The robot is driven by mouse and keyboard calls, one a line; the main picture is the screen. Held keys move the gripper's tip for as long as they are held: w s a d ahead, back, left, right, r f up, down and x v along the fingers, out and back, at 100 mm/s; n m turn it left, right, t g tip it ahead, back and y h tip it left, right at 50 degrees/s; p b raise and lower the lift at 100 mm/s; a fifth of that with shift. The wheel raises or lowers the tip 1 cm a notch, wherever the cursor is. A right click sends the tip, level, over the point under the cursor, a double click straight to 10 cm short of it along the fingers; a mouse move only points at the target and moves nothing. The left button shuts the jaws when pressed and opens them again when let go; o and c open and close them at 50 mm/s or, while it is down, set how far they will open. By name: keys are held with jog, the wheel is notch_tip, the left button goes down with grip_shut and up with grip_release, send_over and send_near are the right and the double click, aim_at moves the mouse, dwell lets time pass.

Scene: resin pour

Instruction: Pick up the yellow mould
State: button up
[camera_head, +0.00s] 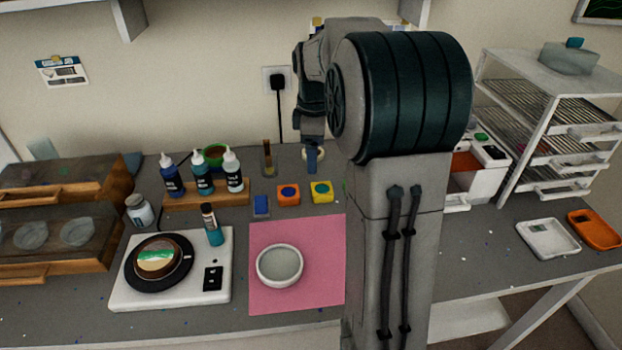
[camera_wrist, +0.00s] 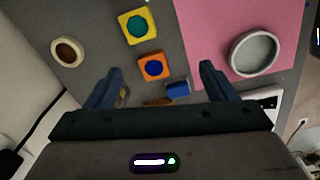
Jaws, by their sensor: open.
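The yellow mould (camera_head: 321,191) is a small square block with a round teal centre. It stands on the grey worktop at the right end of a row of small moulds, just behind the pink mat. In the wrist view the yellow mould (camera_wrist: 137,26) is near the top, beyond my fingertips. My gripper (camera_wrist: 157,78) is open, its two blue fingers apart with nothing held. In the head view my gripper (camera_head: 312,160) hangs above the worktop, behind the yellow mould. My arm hides the area to the right of the mould.
An orange mould (camera_head: 288,194) and a blue mould (camera_head: 261,206) stand to its left. A pink mat (camera_head: 260,300) with a round grey dish (camera_head: 279,266) lies in front. A wooden bottle rack (camera_head: 206,198) is farther left. A small round cup (camera_wrist: 68,52) stands near the yellow mould.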

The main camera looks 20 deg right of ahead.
jog(key=w+d+f+n, duration=0.1)
jog(key=w+d+n, duration=0.2)
jog(key=w+d, duration=0.1)
send_over(322, 189)
jog(key=f, duration=0.5)
jog(key=f+p, duration=0.1)
jog(key=f, duration=0.2)
jog(key=shift+w+f, duration=0.25)
jog(key=shift+f, duration=0.1)
jog(key=f, duration=0.2)
jog(key=f+p, duration=0.1)
jog(key=f, duration=0.2)
jog(key=shift+s+f, duration=0.2)
jog(key=shift+f, duration=0.1)
jog(key=c, duration=1.1)
